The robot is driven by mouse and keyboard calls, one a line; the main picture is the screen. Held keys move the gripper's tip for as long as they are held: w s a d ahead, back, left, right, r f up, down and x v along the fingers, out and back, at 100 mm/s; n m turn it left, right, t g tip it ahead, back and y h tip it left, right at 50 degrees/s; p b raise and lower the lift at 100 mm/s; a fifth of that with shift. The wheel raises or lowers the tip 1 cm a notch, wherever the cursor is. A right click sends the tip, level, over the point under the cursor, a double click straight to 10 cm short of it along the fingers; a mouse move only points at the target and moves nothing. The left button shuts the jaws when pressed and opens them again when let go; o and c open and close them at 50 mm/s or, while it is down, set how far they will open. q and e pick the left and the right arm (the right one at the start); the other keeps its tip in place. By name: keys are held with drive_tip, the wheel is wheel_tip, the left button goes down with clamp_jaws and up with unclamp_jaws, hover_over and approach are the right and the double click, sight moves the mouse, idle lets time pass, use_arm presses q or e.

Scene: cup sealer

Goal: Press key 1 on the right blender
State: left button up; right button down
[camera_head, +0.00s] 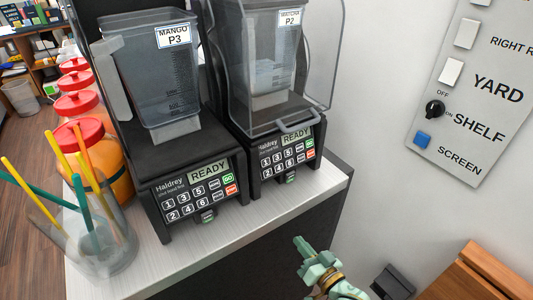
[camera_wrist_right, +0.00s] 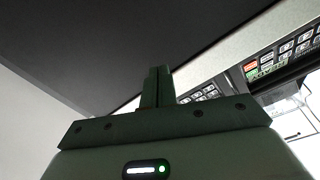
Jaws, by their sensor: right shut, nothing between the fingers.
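The right blender (camera_head: 273,99), labelled MATCHA P2, stands on the counter. Its front panel has a lit READY display (camera_head: 297,146) and two rows of keys; key 1 (camera_head: 266,161) is at the left of the upper row. My right gripper (camera_head: 300,242) is shut and empty, in front of and below the counter's front edge, apart from the panel. In the right wrist view, its closed fingertips (camera_wrist_right: 158,72) stand beside the counter edge, with parts of keypads upside down to the right. My left gripper is not in view.
The left blender (camera_head: 152,80), labelled MANGO P3, stands alongside. A clear cup of straws (camera_head: 95,245) and red-lidded jars (camera_head: 75,104) are at left. A wall switch panel (camera_head: 455,100) is at right; a wooden surface (camera_head: 470,275) is below it.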

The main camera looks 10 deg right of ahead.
sight(265, 162)
wheel_tip(265, 162, up, 23)
drive_tip(key=w+a+t+y+p, duration=0.2)
drive_tip(key=t+y+p, duration=0.1)
drive_tip(key=t+y, duration=0.1)
drive_tip(key=shift+a+f+m+t+y, duration=0.2)
drive_tip(key=shift+a+m+t+y, duration=0.1)
drive_tip(key=shift+m+y, duration=0.1)
drive_tip(key=shift+w, duration=0.15)
drive_tip(key=w+a+f+b, duration=0.3)
drive_tip(key=w+b, duration=0.2)
drive_tip(key=w, duration=0.2)
drive_tip(key=shift+w+b, duration=0.4)
drive_tip(key=shift+r, duration=0.1)
drive_tip(key=shift+w, duration=0.15)
idle(0.6)
drive_tip(key=shift+w+a, duration=0.1)
drive_tip(key=shift+w, duration=0.15)
